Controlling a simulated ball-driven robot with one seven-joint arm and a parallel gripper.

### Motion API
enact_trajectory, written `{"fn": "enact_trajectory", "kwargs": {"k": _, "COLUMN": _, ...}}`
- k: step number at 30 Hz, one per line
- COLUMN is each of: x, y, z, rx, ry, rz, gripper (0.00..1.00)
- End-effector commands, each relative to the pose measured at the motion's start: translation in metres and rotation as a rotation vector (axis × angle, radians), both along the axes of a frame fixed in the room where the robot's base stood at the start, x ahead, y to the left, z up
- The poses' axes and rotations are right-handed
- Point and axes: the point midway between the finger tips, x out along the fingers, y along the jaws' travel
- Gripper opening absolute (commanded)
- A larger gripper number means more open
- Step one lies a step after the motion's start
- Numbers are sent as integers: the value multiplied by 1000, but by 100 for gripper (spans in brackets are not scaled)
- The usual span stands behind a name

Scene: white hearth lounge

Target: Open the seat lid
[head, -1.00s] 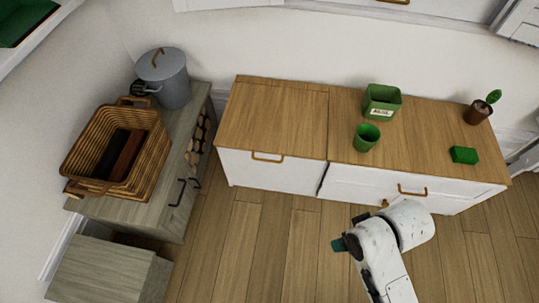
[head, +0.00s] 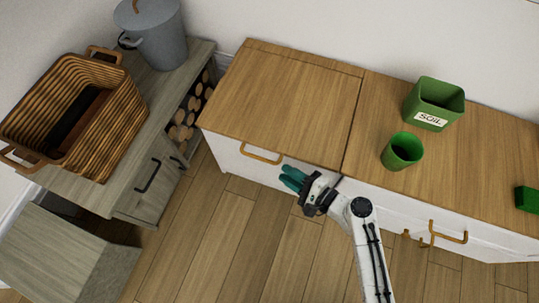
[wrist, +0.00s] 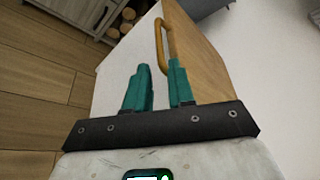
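The seat lid (head: 285,95) is the wooden left section of the white bench top and lies flat, closed. Its brass handle (head: 261,155) is on the front edge; it also shows in the wrist view (wrist: 162,42). My gripper (head: 291,178), with teal fingers, is just right of and below the handle in the head view, in front of the white bench front. In the wrist view my gripper (wrist: 159,68) has a gap between its fingers, nothing between them, and the handle lies beyond the fingertips. No contact with the handle is visible.
On the fixed right bench top (head: 490,140) stand a green soil box (head: 434,104), a green cup (head: 402,151) and a green block (head: 528,200). A grey cabinet (head: 150,140) at left bears a wicker basket (head: 118,125) and a grey pot (head: 158,38). The lid top is bare.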

Motion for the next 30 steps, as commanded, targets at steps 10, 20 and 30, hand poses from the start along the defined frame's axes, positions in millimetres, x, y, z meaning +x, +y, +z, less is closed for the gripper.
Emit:
{"fn": "enact_trajectory", "kwargs": {"k": 10, "x": 38, "y": 48, "z": -14, "rx": -1, "ry": -3, "rz": 5, "gripper": 23}}
{"fn": "enact_trajectory", "kwargs": {"k": 20, "x": 58, "y": 73, "z": -20, "rx": -4, "ry": -2, "rz": 4, "gripper": 23}}
{"fn": "enact_trajectory", "kwargs": {"k": 30, "x": 59, "y": 74, "z": -20, "rx": -4, "ry": -2, "rz": 3, "gripper": 20}}
